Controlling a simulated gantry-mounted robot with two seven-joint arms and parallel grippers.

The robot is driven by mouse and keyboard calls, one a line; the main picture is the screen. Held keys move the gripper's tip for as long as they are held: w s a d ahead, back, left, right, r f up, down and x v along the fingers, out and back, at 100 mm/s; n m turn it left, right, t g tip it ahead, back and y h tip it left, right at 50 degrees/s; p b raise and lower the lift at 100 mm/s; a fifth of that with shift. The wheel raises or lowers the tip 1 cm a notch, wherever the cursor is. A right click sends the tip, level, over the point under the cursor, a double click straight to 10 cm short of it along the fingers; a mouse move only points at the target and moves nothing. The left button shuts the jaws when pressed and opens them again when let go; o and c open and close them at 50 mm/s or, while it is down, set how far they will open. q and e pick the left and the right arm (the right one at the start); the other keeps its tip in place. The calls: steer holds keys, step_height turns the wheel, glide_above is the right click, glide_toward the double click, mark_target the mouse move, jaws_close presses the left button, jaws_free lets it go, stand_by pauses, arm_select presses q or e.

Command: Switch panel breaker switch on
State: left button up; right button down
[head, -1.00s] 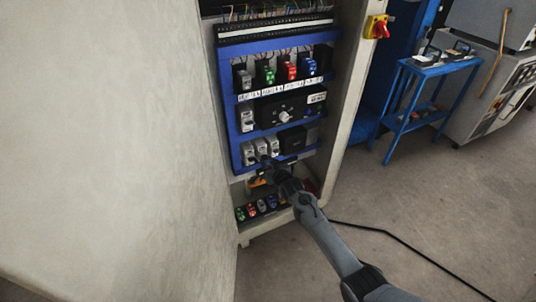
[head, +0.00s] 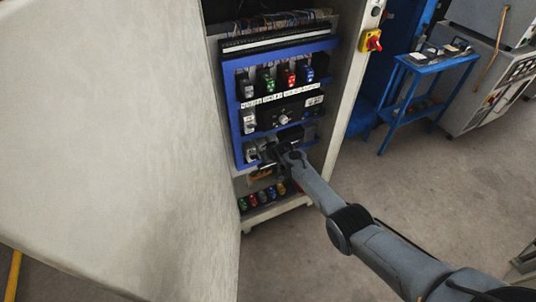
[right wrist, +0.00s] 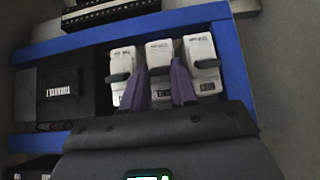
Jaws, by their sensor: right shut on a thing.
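The breaker panel is a blue frame (head: 240,120) inside an open cabinet, in the middle of the head view. Its bottom row holds white breakers; one (head: 250,151) shows at the left, and my right gripper partly covers the others. In the right wrist view three white breakers stand side by side: a left one (right wrist: 122,62), a middle one (right wrist: 159,54) and a right one (right wrist: 200,48). The outer two show dark levers. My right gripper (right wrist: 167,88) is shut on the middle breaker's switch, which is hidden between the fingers. My left gripper is not in view.
The large pale cabinet door (head: 110,130) fills the left side. A black unit with a dial (head: 283,117) sits above the breakers. A red and yellow switch (head: 371,41) is on the cabinet's right edge. A blue table (head: 425,70) stands at the right, with open floor before it.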

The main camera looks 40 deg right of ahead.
stand_by(0.3)
steer(key=c, duration=0.9)
jaws_free()
steer(key=shift+r, duration=0.15)
steer(key=p+v, duration=0.8)
steer(key=v, duration=0.2)
steer(key=shift+s+r, duration=0.2)
steer(key=shift+r, duration=0.05)
